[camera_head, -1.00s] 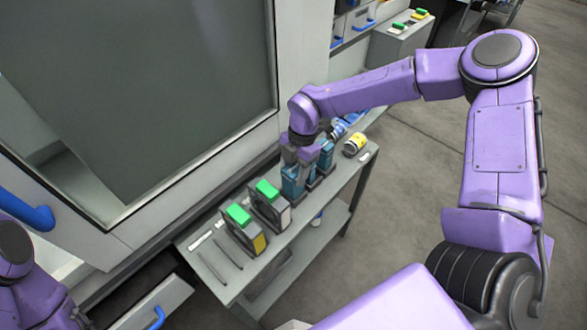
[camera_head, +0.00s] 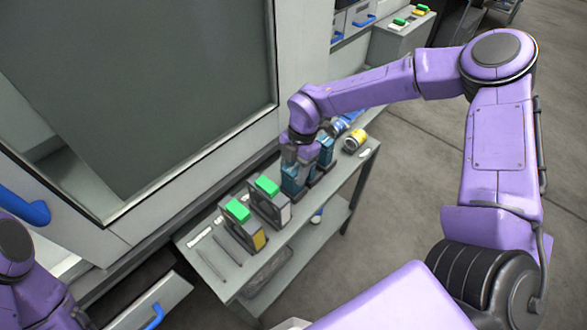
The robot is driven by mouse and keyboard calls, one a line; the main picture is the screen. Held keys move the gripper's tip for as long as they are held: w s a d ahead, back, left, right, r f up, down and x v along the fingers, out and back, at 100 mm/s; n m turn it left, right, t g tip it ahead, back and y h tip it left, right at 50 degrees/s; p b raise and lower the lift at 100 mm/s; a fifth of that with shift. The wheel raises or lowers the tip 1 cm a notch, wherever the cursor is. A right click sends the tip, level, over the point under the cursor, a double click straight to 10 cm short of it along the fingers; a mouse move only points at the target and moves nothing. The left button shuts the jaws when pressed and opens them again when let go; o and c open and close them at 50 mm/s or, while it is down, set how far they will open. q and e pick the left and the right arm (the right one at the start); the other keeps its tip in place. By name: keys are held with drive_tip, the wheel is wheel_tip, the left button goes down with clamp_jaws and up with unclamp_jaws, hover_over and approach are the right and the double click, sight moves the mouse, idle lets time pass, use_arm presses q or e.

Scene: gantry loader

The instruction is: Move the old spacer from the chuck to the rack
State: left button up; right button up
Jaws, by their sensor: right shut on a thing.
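My right gripper (camera_head: 300,151) points down over the side bench, directly above a blue block-like stand (camera_head: 292,181). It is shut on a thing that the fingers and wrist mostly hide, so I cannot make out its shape. A second blue stand (camera_head: 326,151) is just behind and to the right. I cannot tell for sure which item is the rack. The chuck is not in view. Part of my left arm shows at the lower left edge, but its gripper is out of the picture.
Two grey blocks with green tops (camera_head: 238,211) stand on the bench (camera_head: 205,262), with thin rods at its near end. A yellow-banded can (camera_head: 354,141) and a blue bottle (camera_head: 349,118) are at the far end. The machine's large window (camera_head: 140,90) is behind. An open drawer (camera_head: 160,301) juts out below left.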

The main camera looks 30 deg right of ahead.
drive_tip(key=shift+f, duration=0.1)
drive_tip(key=o, duration=1.1)
drive_tip(key=b+v, duration=0.1)
drive_tip(key=v, duration=0.9)
drive_tip(key=shift+d+r+b, duration=0.1)
drive_tip(key=shift+r+b, duration=0.15)
drive_tip(key=shift+b, duration=0.1)
wheel_tip(320, 180, up, 7)
drive_tip(key=p, duration=0.5)
drive_tip(key=shift+s, duration=0.1)
